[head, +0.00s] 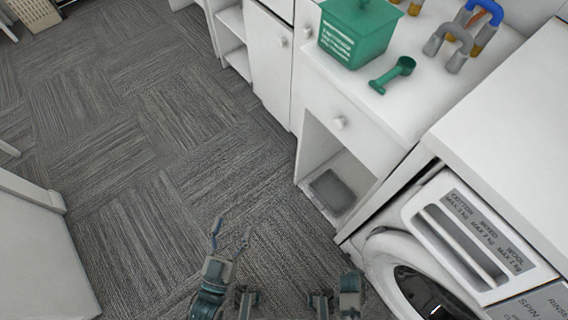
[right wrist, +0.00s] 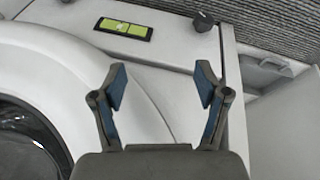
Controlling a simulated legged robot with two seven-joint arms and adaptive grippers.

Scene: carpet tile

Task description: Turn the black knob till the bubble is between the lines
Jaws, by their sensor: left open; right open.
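In the right wrist view, the black knob (right wrist: 205,21) sits on the edge of the white washing machine's panel, top right. A level vial (right wrist: 124,29) with a yellow-green window in a dark frame lies to its left. A pale mark shows in the window, but the bubble and lines are too small to tell apart. My right gripper (right wrist: 161,84) is open and empty, below both and apart from the knob. In the head view, my left gripper (head: 231,238) is open and empty over the carpet. Knob and vial do not show in the head view.
The washing machine (head: 395,262) stands at lower right with its detergent drawer (head: 463,240). A white cabinet (head: 370,135) carries a green box (head: 352,40), a green scoop (head: 392,75) and padlocks (head: 449,45). The carpet (head: 150,150) at left is clear.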

